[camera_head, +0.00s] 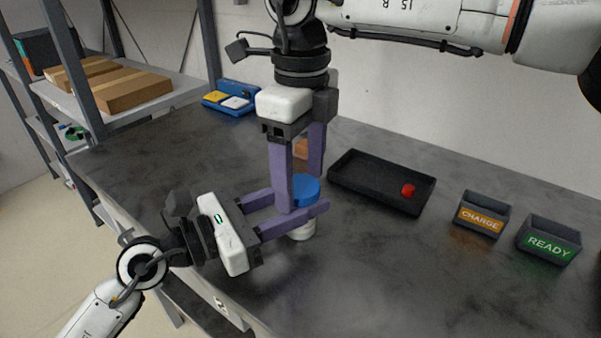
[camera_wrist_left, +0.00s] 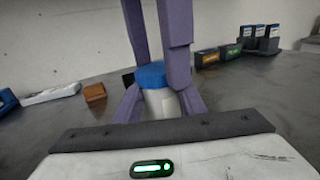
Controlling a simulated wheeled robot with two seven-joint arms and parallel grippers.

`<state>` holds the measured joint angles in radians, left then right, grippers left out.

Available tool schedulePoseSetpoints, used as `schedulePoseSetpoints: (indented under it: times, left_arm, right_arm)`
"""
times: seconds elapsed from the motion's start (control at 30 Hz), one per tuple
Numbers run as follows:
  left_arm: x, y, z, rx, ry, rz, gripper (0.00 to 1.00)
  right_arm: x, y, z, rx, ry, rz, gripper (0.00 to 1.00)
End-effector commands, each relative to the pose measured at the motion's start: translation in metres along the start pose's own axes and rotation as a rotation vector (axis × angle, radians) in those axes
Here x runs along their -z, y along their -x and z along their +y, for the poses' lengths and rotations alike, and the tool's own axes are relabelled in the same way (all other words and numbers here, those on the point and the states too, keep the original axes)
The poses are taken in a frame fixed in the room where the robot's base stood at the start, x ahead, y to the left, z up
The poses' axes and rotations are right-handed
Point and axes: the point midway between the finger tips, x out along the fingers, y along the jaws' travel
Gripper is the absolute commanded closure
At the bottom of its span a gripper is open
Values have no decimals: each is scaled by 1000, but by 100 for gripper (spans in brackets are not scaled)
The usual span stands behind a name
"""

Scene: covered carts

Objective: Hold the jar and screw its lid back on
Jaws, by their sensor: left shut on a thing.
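The white jar (camera_head: 302,230) stands on the dark table; its body also shows in the left wrist view (camera_wrist_left: 162,103). The blue lid (camera_head: 305,190) sits at the jar's top, level as far as I see; whether it is threaded on I cannot tell. It also shows in the left wrist view (camera_wrist_left: 150,75). My left gripper (camera_head: 290,203) comes in from the left and is shut on the jar's body. My right gripper (camera_head: 301,185) points down from above, with its fingers on either side of the lid. Whether they press on it is unclear. The fingers hide part of the lid.
A black tray (camera_head: 378,203) with a small red piece (camera_head: 408,190) lies right of the jar. Bins marked CHARGE (camera_head: 481,214) and READY (camera_head: 548,240) stand farther right. A brown block (camera_head: 301,149) is behind my right gripper. A blue case (camera_head: 231,98) is at the back.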

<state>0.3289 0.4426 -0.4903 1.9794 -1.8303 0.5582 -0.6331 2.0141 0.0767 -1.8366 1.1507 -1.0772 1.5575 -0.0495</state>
Motion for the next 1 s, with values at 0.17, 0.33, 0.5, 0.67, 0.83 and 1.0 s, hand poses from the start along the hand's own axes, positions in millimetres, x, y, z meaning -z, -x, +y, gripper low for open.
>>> schedulePoseSetpoints:
  times: [0.17,0.33,0.5,0.67,0.83,1.0]
  left_arm:
    - [-1,0,0,0,0,-2,100]
    - [-1,0,0,0,0,-2,100]
    - [-1,0,0,0,0,-2,100]
    - [-1,0,0,0,0,-2,100]
    - [-1,0,0,1,0,-2,100]
    - [-1,0,0,0,0,-2,100]
  right_arm:
    - [0,1,0,0,0,-1,35]
    - [-1,19,0,0,-1,-3,35]
    - [-1,40,0,0,0,-2,35]
    - [0,45,1,-1,1,-1,35]
    - [0,45,1,-1,1,-1,35]
    - [0,45,1,-1,1,-1,13]
